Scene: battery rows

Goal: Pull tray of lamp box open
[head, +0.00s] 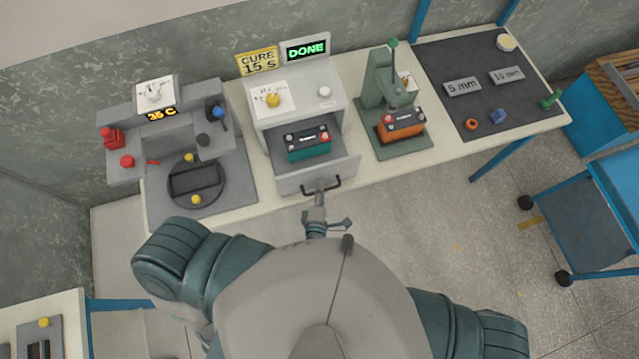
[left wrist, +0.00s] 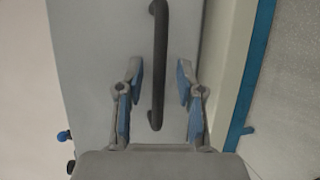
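The lamp box (head: 315,92) is a pale grey cabinet on the bench in the head view. Its tray (head: 345,168) is slid out at the front, and a teal and black battery (head: 307,142) sits in it. A dark bar handle (head: 334,184) is on the tray front; it also shows in the left wrist view (left wrist: 158,55). My left gripper (head: 326,216) is at the handle. In the left wrist view the left gripper (left wrist: 160,95) is open, its blue-padded fingers on either side of the handle with gaps. My right gripper is not in view.
A yellow sign (head: 258,61) and a green DONE display (head: 306,49) stand behind the box. A heater station (head: 190,140) is to the left. A green press (head: 385,85) with an orange battery (head: 400,126) is to the right. Floor in front is clear.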

